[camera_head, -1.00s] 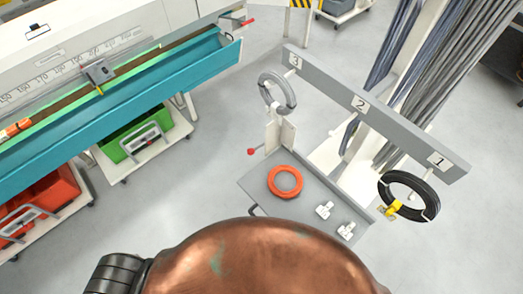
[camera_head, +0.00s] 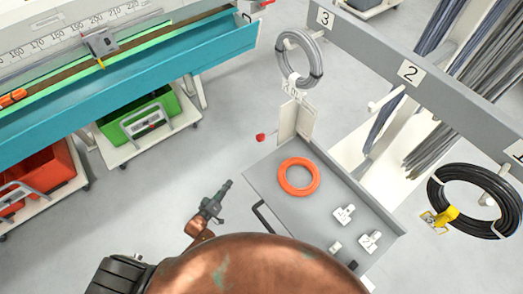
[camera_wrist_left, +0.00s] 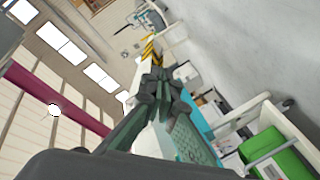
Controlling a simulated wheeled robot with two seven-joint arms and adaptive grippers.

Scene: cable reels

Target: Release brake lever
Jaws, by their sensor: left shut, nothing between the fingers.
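A lever with a red knob (camera_head: 262,137) sticks out to the left from the grey upright plate at the back of the grey tray (camera_head: 320,222). Another red-tipped handle (camera_head: 266,3) is cut by the top edge, at the end of the teal bench. I cannot tell which one is the brake lever. My left gripper (camera_head: 226,187) is shut and empty, left of the tray and below the red knob in the head view, apart from both. In the left wrist view its dark fingers (camera_wrist_left: 160,82) show close together, with no lever clearly visible. My right gripper is not in view.
An orange ring (camera_head: 299,177) and several small white parts (camera_head: 344,214) lie on the tray. A grey coil (camera_head: 300,58) and a black coil (camera_head: 474,200) hang from the numbered rail (camera_head: 450,98). The teal bench (camera_head: 150,72) stands left. Floor between bench and tray is clear.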

